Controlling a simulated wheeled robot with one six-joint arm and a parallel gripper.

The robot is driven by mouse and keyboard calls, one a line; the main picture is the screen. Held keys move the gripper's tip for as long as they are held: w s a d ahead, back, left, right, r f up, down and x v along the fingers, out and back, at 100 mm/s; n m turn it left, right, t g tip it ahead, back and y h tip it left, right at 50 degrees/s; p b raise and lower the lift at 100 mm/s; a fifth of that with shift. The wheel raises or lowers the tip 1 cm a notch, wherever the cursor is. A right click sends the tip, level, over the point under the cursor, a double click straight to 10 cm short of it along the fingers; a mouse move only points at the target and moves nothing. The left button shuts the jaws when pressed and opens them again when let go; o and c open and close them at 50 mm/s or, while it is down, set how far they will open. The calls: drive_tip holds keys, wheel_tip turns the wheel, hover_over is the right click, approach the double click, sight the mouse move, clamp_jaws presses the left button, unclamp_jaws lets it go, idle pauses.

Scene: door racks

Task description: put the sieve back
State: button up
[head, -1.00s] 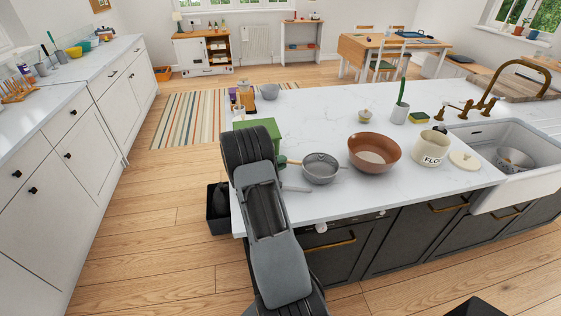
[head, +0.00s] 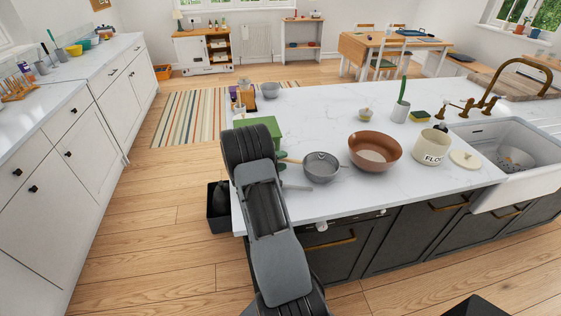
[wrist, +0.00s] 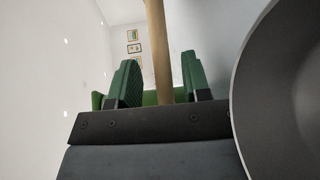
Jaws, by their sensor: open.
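A grey round vessel (head: 321,167) with a pale wooden handle (head: 291,161) is at the near left part of the white island top; I take it to be the sieve, though I cannot make out a mesh. The handle points left toward my gripper (head: 282,160). In the wrist view the handle (wrist: 155,35) runs between the two green fingers of my gripper (wrist: 160,78), with a gap visible on each side. The fingers are open. The vessel's curved rim (wrist: 240,85) fills the right of that view. My arm hides part of the counter's left end.
A brown bowl (head: 375,151) stands just right of the vessel, then a cream flour pot (head: 431,147) and its lid (head: 465,159). A green box (head: 262,126) is behind my gripper. A speckled bowl (head: 515,158) lies in the sink. The counter's front middle is clear.

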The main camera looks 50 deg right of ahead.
drive_tip(key=b+v, duration=0.3)
drive_tip(key=v, duration=0.9)
drive_tip(key=shift+s+a+r, duration=0.1)
drive_tip(key=shift+a+r, duration=0.05)
drive_tip(key=shift+r, duration=0.15)
drive_tip(key=s+a+r+t+y, duration=0.2)
drive_tip(key=s+a+y, duration=0.3)
drive_tip(key=a, duration=0.4)
drive_tip(key=s+a+r+t+y, duration=0.3)
drive_tip(key=s+a+r+y, duration=0.1)
drive_tip(key=a, duration=0.5)
drive_tip(key=s+a+r+n+t+y, duration=0.1)
drive_tip(key=s+a+r+t+y, duration=0.1)
drive_tip(key=s+a+y, duration=0.4)
drive_tip(key=a+r, duration=0.1)
drive_tip(key=a, duration=0.2)
drive_tip(key=shift+s+a+r+t+y, duration=0.15)
drive_tip(key=shift+s+r+t+y, duration=0.05)
drive_tip(key=shift+t+y, duration=0.2)
